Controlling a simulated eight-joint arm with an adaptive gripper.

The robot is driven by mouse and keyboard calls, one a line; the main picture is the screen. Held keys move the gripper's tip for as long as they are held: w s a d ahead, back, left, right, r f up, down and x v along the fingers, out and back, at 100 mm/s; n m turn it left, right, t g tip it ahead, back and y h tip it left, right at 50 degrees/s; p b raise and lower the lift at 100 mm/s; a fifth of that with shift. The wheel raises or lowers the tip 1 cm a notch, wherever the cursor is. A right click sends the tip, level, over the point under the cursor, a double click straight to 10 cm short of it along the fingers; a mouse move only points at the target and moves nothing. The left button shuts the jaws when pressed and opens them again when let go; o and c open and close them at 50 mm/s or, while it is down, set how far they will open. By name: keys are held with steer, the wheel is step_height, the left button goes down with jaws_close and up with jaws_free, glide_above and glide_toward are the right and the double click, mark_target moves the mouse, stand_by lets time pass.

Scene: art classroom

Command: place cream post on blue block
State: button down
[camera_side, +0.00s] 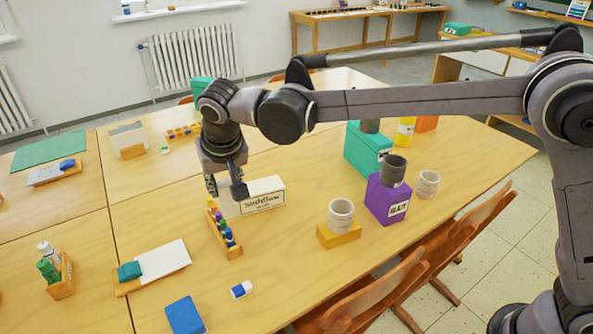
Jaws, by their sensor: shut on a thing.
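My gripper (226,190) points down just above the far end of a wooden rack (232,252) of coloured pegs. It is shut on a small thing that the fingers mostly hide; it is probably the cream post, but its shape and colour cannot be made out. The rack holds pegs in yellowish, purple, green and blue, standing in a row. A blue block (185,315) lies flat on the table near the front edge of the picture, left of the rack's near end and well apart from my gripper.
A white lettered box (262,196) stands close right of my gripper. A blue-and-white eraser (241,289) lies between rack and blue block. A board with white paper (163,260) is at left. Pale rings on a yellow block (339,236) and a purple box (386,200) stand at right.

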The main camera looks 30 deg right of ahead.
steer(key=s+a+n, duration=0.1)
steer(key=s+a, duration=0.3)
steer(key=a, duration=0.1)
steer(key=shift+y, duration=0.3)
steer(key=shift+s+a+f, duration=0.5)
steer(key=shift+a+f, duration=1.45)
steer(key=shift+f, duration=0.75)
steer(key=shift+s+a+f, duration=0.55)
steer(key=shift+a+f, duration=1.35)
steer(key=shift+f, duration=0.75)
steer(key=shift+s+a+f, duration=0.5)
steer(key=shift+a+f, duration=1.45)
steer(key=shift+f, duration=0.75)
steer(key=shift+f, duration=0.1)
steer(key=c, duration=1)
jaws_free()
